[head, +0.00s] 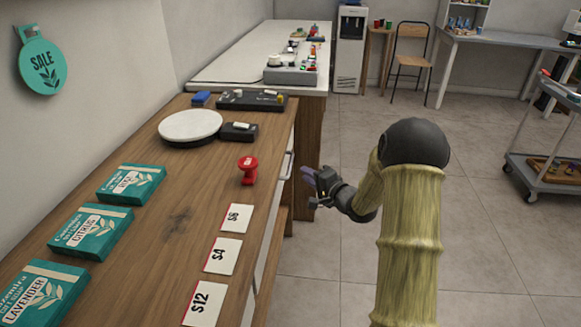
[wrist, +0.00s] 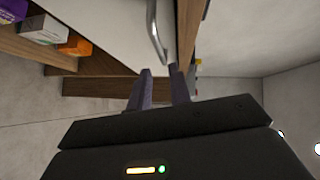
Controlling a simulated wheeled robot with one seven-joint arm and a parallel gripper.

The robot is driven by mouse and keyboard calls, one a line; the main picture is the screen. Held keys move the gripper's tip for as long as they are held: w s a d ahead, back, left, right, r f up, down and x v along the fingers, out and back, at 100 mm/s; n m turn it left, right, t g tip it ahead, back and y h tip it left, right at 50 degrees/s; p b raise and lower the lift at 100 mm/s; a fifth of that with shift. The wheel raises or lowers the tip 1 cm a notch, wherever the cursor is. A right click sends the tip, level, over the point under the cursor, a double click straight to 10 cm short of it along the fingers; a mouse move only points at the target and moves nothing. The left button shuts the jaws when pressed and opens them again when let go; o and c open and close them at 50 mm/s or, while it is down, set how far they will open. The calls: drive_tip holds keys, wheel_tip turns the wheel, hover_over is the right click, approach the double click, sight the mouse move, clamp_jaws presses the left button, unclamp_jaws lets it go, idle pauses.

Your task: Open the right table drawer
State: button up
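The wooden table (head: 180,215) runs along the left of the head view, with white drawer fronts under its right edge. In the wrist view a white drawer front (wrist: 112,25) carries a curved metal handle (wrist: 157,35). The drawer looks shut. My gripper (head: 312,188) is beside the table's far right side, off the drawer front. In the wrist view my gripper (wrist: 163,82) has its two dark purple fingers apart, with nothing between them. The handle lies just beyond the fingertips, and I see no contact.
A red stamp (head: 248,170), price cards (head: 222,256), soap boxes (head: 92,231) and a round white plate (head: 190,126) are on the tabletop. An orange box (wrist: 76,46) stands on a shelf near the drawer.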

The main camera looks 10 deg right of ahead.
sight(290, 163)
drive_tip(key=b+x, duration=0.1)
drive_tip(key=x, duration=0.8)
drive_tip(key=shift+w+a, duration=0.15)
drive_tip(key=shift+w, duration=0.2)
clamp_jaws()
